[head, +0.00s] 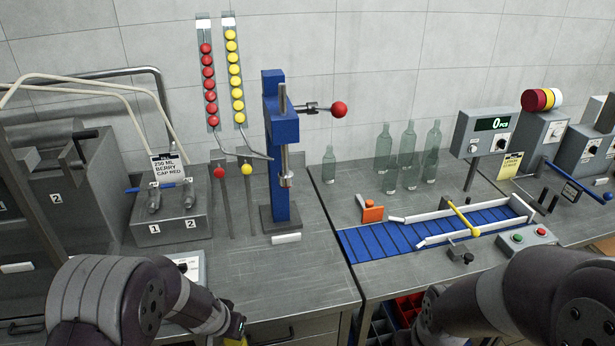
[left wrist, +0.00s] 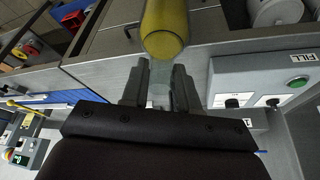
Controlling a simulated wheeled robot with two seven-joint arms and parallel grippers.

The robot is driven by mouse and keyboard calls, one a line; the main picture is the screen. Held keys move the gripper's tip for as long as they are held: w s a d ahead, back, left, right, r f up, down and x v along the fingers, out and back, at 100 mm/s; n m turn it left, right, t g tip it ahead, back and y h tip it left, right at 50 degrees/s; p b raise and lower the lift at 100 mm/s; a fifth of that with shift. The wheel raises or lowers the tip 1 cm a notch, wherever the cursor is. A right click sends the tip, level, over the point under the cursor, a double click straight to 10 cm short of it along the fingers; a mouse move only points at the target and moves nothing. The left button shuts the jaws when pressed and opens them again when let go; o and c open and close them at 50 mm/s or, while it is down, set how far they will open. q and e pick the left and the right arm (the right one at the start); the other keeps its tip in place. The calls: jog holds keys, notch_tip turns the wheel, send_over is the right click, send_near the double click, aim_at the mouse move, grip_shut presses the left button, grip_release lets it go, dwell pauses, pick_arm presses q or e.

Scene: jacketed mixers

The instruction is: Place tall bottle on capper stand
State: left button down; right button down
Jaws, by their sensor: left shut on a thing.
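In the left wrist view my left gripper (left wrist: 160,88) is shut on the clear glass part of a bottle. The bottle's yellow-filled part (left wrist: 164,28) sticks out beyond the fingers. I take this as the tall bottle; its full height does not show. In the head view the bottle is almost wholly hidden, low at the picture's bottom edge beside my left wrist. The capper stand, a blue column press (head: 279,130) with a red-knobbed lever and a dark base (head: 279,218), stands on the left bench, apart from my gripper. No bottle stands on its base. My right gripper is not visible.
Red and yellow cap chutes (head: 222,75) rise left of the press. A filler block (head: 172,215) stands further left. A blue conveyor (head: 420,232) and several empty clear bottles (head: 407,150) are to the right.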

pick_arm(q)
jog(key=shift+w+a+f+n+y+b, duration=0.1)
jog(key=shift+w+a+f+n+y, duration=0.1)
jog(key=shift+a+f+n, duration=0.25)
jog(key=shift+w+a+f+n+y+b, duration=0.1)
jog(key=shift+w+a+f+n, duration=0.15)
jog(key=shift+f, duration=0.4)
jog(key=shift+w+a+f+n+y+b, duration=0.1)
jog(key=shift+w+a+f+n, duration=0.1)
jog(key=shift+f+n, duration=0.3)
